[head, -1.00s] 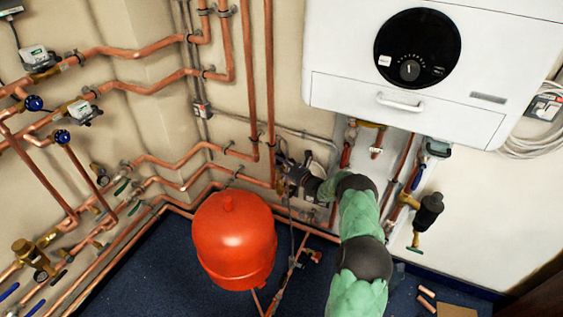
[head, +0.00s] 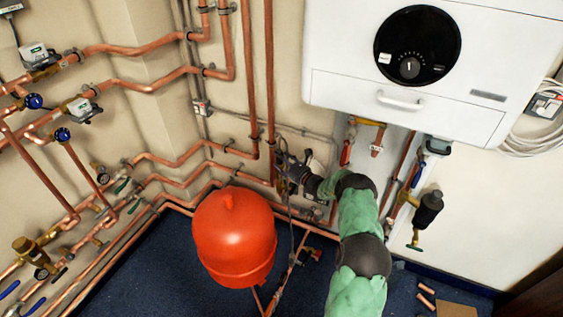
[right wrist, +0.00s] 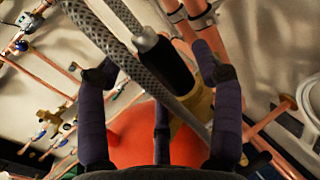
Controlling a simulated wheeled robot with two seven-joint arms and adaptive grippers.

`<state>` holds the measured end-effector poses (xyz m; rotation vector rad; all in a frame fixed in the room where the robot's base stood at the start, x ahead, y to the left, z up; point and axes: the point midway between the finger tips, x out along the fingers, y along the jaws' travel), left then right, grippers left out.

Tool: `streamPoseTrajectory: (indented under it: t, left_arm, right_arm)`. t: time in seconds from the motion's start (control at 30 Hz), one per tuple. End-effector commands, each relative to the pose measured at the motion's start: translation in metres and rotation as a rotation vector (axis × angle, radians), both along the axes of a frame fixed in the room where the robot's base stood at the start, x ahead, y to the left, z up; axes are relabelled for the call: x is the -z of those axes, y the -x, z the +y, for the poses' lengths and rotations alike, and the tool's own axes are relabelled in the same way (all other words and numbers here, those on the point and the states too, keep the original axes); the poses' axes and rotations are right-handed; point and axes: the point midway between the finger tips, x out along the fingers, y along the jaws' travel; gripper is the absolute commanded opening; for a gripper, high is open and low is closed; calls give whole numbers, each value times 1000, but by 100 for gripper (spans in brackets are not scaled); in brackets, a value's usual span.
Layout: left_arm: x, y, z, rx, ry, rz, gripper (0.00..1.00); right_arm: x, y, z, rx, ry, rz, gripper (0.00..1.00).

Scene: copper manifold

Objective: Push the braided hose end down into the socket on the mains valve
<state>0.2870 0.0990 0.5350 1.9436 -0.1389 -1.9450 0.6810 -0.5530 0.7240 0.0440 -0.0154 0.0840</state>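My right gripper (head: 287,174) is at the wall pipes, right of the red vessel. In the right wrist view, its purple fingers (right wrist: 158,74) are spread apart, with grey braided hose (right wrist: 128,62) crossing between them. A black sleeve with a silver collar (right wrist: 166,65) runs beside the thicker braid and also lies between the fingers. A brass fitting (right wrist: 205,100) shows below the sleeve, partly hidden by the hose and right finger. I cannot tell which part is the socket, or whether the hose end is in it. My left gripper is not in view.
The red vessel (head: 234,238) stands on the blue floor close to the gripper. Copper pipes (head: 270,95) run down the wall above it. The white boiler (head: 430,75) hangs above right. A black fitting (head: 428,210) hangs right of my forearm.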

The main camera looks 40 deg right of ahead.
Motion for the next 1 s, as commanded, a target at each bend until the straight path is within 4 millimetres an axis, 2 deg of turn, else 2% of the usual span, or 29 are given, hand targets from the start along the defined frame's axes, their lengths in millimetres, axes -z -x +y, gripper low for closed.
streamPoseTrajectory:
  t: [0.03, 0.63, 0.77, 1.0]
  left_arm:
    - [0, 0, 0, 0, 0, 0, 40]
    - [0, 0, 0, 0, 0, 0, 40]
    - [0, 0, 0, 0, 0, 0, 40]
    - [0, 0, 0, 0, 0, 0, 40]
  right_arm:
    - [6, 1, 3, -2, -5, 9, 74]
    - [13, 8, 5, -4, -12, 21, 74]
    - [13, 24, 2, -2, -13, 22, 74]
    - [10, 72, -3, 1, -11, 17, 74]
